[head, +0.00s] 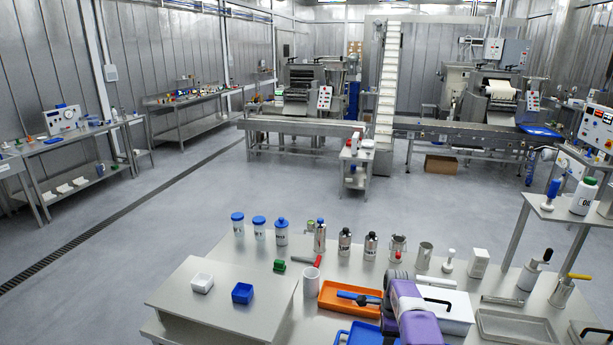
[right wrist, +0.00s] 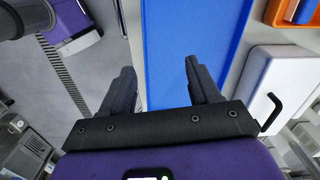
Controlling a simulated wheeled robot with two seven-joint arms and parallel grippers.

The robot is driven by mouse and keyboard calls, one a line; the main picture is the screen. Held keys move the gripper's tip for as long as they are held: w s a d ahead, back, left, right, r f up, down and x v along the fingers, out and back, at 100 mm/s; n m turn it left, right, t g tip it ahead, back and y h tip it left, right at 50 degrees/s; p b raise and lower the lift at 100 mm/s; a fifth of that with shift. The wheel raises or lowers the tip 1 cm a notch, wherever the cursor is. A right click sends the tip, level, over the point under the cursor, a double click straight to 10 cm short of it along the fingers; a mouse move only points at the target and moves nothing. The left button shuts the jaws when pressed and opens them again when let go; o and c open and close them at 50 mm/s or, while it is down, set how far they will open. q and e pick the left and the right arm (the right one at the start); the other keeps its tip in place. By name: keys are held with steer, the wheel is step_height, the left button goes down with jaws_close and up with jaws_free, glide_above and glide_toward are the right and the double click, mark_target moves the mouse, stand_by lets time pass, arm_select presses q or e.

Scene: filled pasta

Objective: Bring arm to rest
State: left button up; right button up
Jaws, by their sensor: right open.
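My right gripper (right wrist: 160,68) is open in the right wrist view, with its two dark fingers apart and nothing between them. A flat blue surface, likely the blue tray (right wrist: 195,25), shows behind the fingers. In the head view my purple right arm (head: 412,312) reaches over the near steel table (head: 255,270). Its fingers are hard to make out there. My left gripper is not in view.
The orange tray (head: 335,304) and the blue tray (head: 349,338) lie left of the arm, and a white box (head: 458,310) with a black handle lies right. Several bottles and canisters stand behind, including a blue-capped bottle (head: 281,236). A raised shelf (head: 568,213) is at right.

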steer(key=s+f+n, duration=0.1)
steer(key=s+f, duration=0.1)
steer(key=f, duration=0.2)
steer(key=s+f+n, duration=0.2)
steer(key=f, duration=0.2)
steer(key=s+f+n+y, duration=0.1)
steer(key=s+f, duration=0.2)
steer(key=f, duration=0.1)
steer(key=shift+a+f+n, duration=0.25)
steer(key=shift+a+n, duration=0.05)
steer(key=shift+a, duration=0.05)
steer(key=s+a+f+n+y, duration=0.1)
steer(key=s+a+f+n, duration=0.3)
steer(key=s, duration=0.4)
steer(key=s+a+f+n+y, duration=0.1)
steer(key=s+a+f+n, duration=0.25)
steer(key=s, duration=0.55)
steer(key=s+a+r+n, duration=0.2)
steer(key=s+a+n, duration=0.3)
steer(key=s, duration=0.6)
arm_select(q)
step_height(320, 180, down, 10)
steer(key=b, duration=1)
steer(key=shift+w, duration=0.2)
arm_select(e)
step_height(320, 180, down, 10)
steer(key=shift+s+a+t+y, duration=0.15)
steer(key=shift+t+y, duration=0.15)
steer(key=shift+y, duration=0.1)
